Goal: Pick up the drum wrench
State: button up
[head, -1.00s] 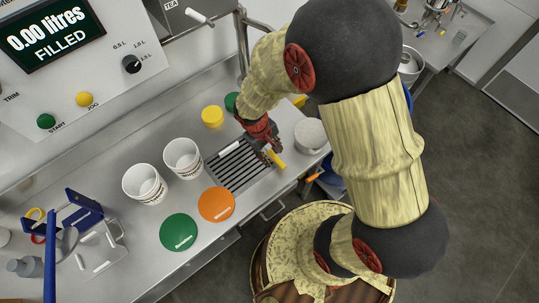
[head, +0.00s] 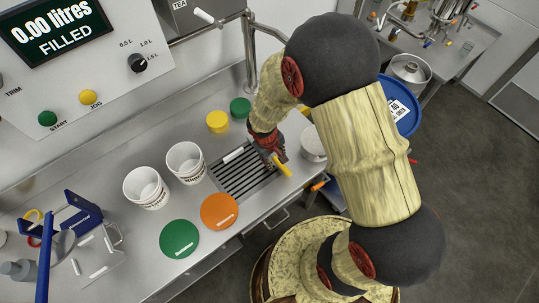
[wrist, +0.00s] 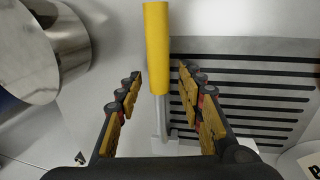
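The drum wrench has a yellow handle (wrist: 157,48) and a grey metal shaft (wrist: 161,118) running down toward my gripper in the wrist view. In the head view its yellow handle (head: 283,168) shows at the front right corner of the drain grate. My gripper (wrist: 160,80) is open, with one finger on each side of the wrench and visible gaps between fingers and wrench. In the head view my gripper (head: 271,158) is over the right end of the grate. The wrench's lower end is partly hidden by my gripper.
The slotted drain grate (head: 235,181) is beside the wrench. A steel pot (head: 312,143) stands close on the right. Orange (head: 220,211) and green (head: 179,239) lids lie to the left, with two white buckets (head: 146,188) behind. Yellow (head: 217,121) and green caps are at the back.

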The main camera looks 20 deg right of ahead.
jog(key=shift+r, duration=0.1)
grip_shut()
dwell(0.4)
dwell(0.5)
